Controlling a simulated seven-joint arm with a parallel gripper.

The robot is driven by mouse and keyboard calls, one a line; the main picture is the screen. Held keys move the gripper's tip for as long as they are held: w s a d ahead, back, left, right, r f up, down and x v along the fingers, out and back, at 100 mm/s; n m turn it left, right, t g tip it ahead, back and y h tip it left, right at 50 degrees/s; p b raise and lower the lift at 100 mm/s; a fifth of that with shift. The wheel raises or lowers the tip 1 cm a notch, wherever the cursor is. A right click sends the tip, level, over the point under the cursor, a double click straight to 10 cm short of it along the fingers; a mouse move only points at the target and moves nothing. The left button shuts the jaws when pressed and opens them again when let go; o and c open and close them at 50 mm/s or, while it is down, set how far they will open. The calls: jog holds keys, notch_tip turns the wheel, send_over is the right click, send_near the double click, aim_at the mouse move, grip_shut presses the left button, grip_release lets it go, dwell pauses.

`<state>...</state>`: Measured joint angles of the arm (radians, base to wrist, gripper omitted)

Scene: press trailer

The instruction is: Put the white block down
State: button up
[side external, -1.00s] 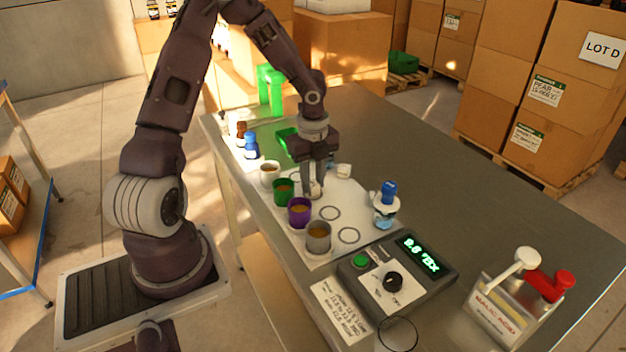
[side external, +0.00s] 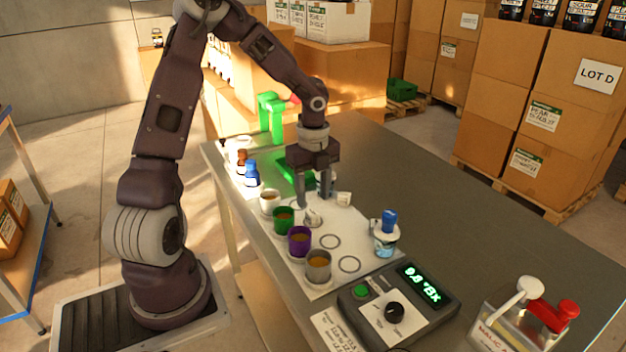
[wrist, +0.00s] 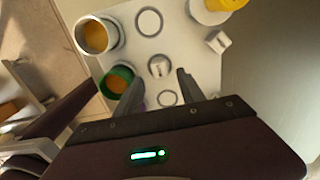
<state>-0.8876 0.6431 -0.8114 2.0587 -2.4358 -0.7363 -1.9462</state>
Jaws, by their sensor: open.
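A small white block (side external: 312,219) stands on the white mat (side external: 340,222), on the printed ring beside the green cup (side external: 284,220). In the wrist view the block (wrist: 158,67) lies inside its ring, seen from above between the fingers. My gripper (side external: 322,199) is open and empty above it, pointing down. Its fingers (wrist: 164,85) are spread either side of the block with clear gaps. A second small white cube (side external: 344,199) lies to the right, apart from the gripper; it also shows in the wrist view (wrist: 218,41).
A white cup (side external: 269,201), a purple cup (side external: 299,241) and a grey cup (side external: 318,265) line the mat's left side. A blue-capped jar (side external: 386,235) stands right of the mat. A meter (side external: 398,300) sits at the front.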

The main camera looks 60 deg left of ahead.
aim_at(313, 212)
jog(key=w+r+m+t+y, duration=0.25)
jog(key=w+r+m, duration=0.3)
jog(key=r, duration=0.45)
jog(key=w+r+m+t+y, duration=0.2)
jog(key=w+r+m+t, duration=0.3)
jog(key=r, duration=0.5)
jog(key=s+d+r+m+t+h, duration=0.1)
jog(key=d+r+m+t+h, duration=0.1)
jog(key=d+r+m, duration=0.6)
jog(key=s+d+r+m+t+h, duration=0.1)
jog(key=d+r+m+t+h, duration=0.15)
jog(key=d+m, duration=0.8)
jog(key=s+d+f+m+g+h, duration=0.1)
jog(key=s+d+f+m, duration=0.1)
jog(key=s+d+m, duration=0.4)
jog(key=s+d+f+m+g+h, duration=0.1)
jog(key=s+f+m+g, duration=0.15)
jog(key=s+m, duration=0.75)
jog(key=s+a+f+m+g+y, duration=0.1)
jog(key=s+a+f+m, duration=0.2)
jog(key=s, duration=0.3)
jog(key=s+a+f+m+g+y, duration=0.1)
jog(key=s+a+f+m+g, duration=0.1)
jog(key=s+m, duration=0.4)
notch_tip(313, 212, down, 3)
jog(key=shift+a+r, duration=0.15)
jog(key=shift+a, duration=0.3)
